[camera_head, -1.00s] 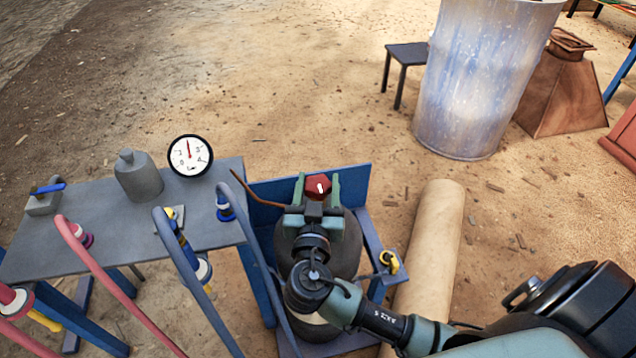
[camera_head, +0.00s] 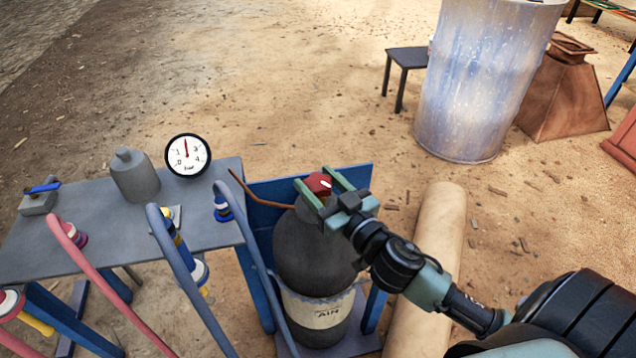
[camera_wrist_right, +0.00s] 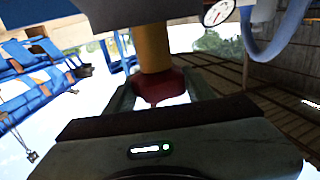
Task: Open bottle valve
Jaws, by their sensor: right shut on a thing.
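The bottle (camera_head: 312,262) is a dark grey cylinder with a pale label, standing upright in a blue stand. Its valve has a red knob (camera_head: 319,184) with a white mark at the top. My right gripper (camera_head: 327,192) is shut on the red knob, one green finger on each side of it. In the right wrist view the red knob (camera_wrist_right: 160,84) sits between the two fingers, with a yellow part behind it. My left gripper is in neither view.
A grey table (camera_head: 88,215) at the left holds a grey weight-like block (camera_head: 135,177), a round gauge (camera_head: 188,156) and hose fittings. Pink and blue hoses curve in front. A tan roll (camera_head: 432,255) lies right of the bottle. A large drum (camera_head: 485,80) stands farther back.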

